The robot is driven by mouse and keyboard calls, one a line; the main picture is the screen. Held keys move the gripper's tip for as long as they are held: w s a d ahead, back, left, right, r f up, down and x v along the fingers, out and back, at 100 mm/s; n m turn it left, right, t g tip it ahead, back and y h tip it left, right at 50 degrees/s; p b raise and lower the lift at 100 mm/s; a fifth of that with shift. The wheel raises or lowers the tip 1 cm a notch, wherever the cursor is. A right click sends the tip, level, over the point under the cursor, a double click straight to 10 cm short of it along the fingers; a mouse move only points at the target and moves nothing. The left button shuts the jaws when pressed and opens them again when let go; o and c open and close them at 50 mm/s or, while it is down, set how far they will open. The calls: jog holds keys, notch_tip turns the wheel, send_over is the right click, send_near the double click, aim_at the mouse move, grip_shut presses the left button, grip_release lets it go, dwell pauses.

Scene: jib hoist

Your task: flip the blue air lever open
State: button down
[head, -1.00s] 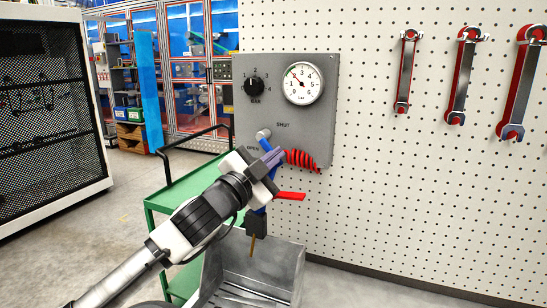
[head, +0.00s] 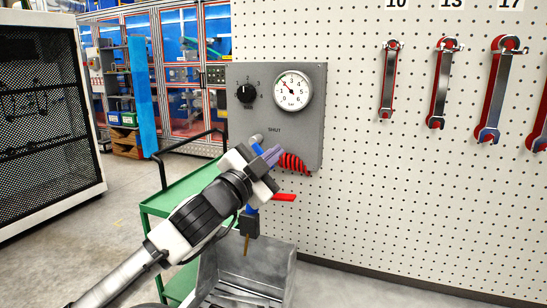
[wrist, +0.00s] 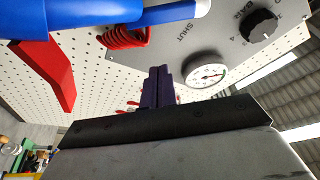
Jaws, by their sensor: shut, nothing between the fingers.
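The blue air lever (head: 257,147) has a pale tip and stands in front of the grey panel (head: 310,135), left of and below the SHUT mark. Its middle is hidden behind my gripper in the head view. The wrist view shows the blue lever (wrist: 150,16) across the top, with its white end near the SHUT mark. My gripper (head: 272,155) is shut and empty, its purple fingers close to the lever on its right side. The fingers (wrist: 158,88) appear apart from the lever in the wrist view; contact is unclear in the head view.
A red handle (head: 284,197) and a coiled red hose (head: 293,163) are close to my gripper. A pressure gauge (head: 292,91) and a black knob (head: 246,93) are above. A metal bin (head: 278,262) and green cart (head: 160,204) stand below. Wrenches hang on the pegboard at right.

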aim_at(263, 151)
jog(key=b+v, duration=0.1)
jog(key=v, duration=0.6)
jog(key=shift+f, duration=0.2)
jog(key=c, duration=1.8)
grip_release()
jog(key=shift+s+a, duration=0.2)
jog(key=shift+a, duration=0.05)
jog(key=shift+c, duration=0.2)
jog(key=o, duration=0.4)
jog(key=shift+a+r+m+t+y, duration=0.15)
jog(key=shift+m+y, duration=0.1)
jog(key=shift+m, duration=0.2)
jog(key=shift+d+r+m+t+y, duration=0.15)
jog(key=shift+m+y, duration=0.1)
jog(key=shift+m, duration=0.2)
jog(key=shift+o, duration=0.2)
jog(key=w+d+m+y+p, duration=0.1)
jog(key=w+m+p, duration=0.1)
jog(key=w+m, duration=0.2)
jog(key=w+d+f+m+y+p, duration=0.1)
jog(key=w+m+y+p, duration=0.1)
jog(key=w+m+p, duration=0.1)
jog(key=w+d+m+y+p, duration=0.1)
jog(key=w+m+p, duration=0.2)
jog(key=w+m, duration=0.2)
jog(key=shift+f+m, duration=0.15)
jog(key=shift+m, duration=0.85)
jog(key=shift+c, duration=0.2)
grip_shut()
